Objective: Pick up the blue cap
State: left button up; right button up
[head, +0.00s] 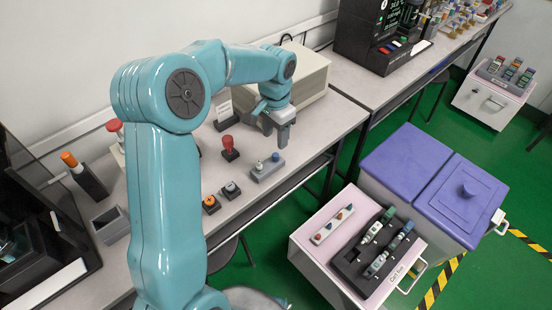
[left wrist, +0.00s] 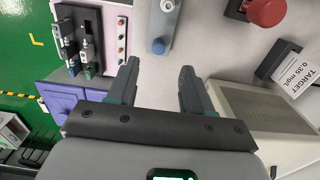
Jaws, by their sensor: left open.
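A small dark blue cap (head: 276,157) stands at the right end of a grey block (head: 266,171) on the bench. In the left wrist view the cap (left wrist: 158,46) is at the near end of the block (left wrist: 161,26), just beyond the space between the fingertips. My left gripper (head: 276,133) points down above the block, open and empty, and apart from the cap. In the left wrist view its two fingers (left wrist: 160,70) are spread wide. My right gripper is not in view.
A silver piece (head: 259,165) stands on the block beside the cap. A red knob (head: 229,147) is to its left, and orange and grey buttons (head: 210,204) are in front. A beige box (head: 305,80) is behind. A cart (head: 309,258) with testers stands beyond the bench edge.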

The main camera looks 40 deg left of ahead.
aim_at(276, 155)
pick_arm(q)
notch_tip(276, 155, down, 7)
grip_shut()
dwell(0.4)
